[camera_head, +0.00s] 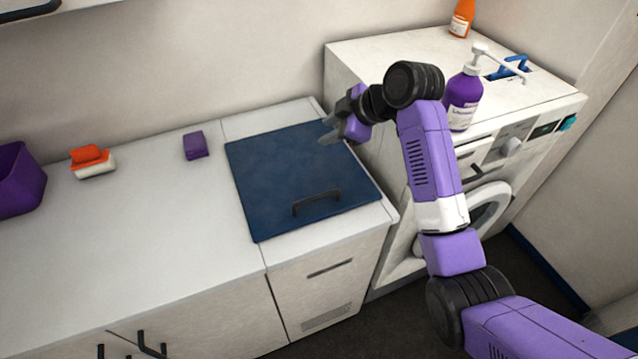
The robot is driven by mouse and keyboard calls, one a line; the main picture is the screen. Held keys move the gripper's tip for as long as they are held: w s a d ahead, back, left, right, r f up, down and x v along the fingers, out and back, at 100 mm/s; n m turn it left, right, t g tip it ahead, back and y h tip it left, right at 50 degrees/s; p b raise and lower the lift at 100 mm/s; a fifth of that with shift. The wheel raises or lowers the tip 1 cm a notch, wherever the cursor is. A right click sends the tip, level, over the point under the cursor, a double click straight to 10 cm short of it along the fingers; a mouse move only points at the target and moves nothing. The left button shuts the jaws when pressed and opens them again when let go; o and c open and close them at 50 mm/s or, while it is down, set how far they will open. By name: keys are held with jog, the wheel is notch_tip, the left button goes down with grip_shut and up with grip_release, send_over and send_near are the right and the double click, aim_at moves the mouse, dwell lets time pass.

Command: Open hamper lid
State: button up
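The hamper lid (283,172) is a dark blue square panel lying flat and shut on top of a white cabinet. Its black bar handle (317,202) is near the lid's front edge. My gripper (328,131) is over the far right part of the lid, behind the handle and apart from it. The grey fingers point left. The gap between the fingertips is too small to judge, and I see nothing held. The inside of the hamper is hidden under the lid.
A washing machine (390,52) stands right of the hamper, with a purple pump bottle (463,98) and an orange bottle (462,18) on top. On the left counter (130,235) are a purple block (195,145), an orange-and-white sponge (91,162) and a purple bin (18,180).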

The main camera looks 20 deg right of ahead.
aim_at(319, 197)
jog(key=s+a+f+n+g+y, duration=0.1)
jog(key=s+a+f+n+g, duration=0.1)
jog(key=s+f+n+g, duration=0.55)
jog(key=shift+m+t, duration=0.85)
jog(key=shift+t, duration=0.1)
jog(key=shift+s+a+x, duration=0.1)
jog(key=shift+a+x, duration=0.15)
jog(key=shift+x, duration=1.1)
jog(key=shift+s+a+x, duration=0.15)
jog(key=shift+a+x, duration=0.05)
jog(key=shift+x, duration=1.1)
jog(key=shift+r, duration=0.2)
grip_shut()
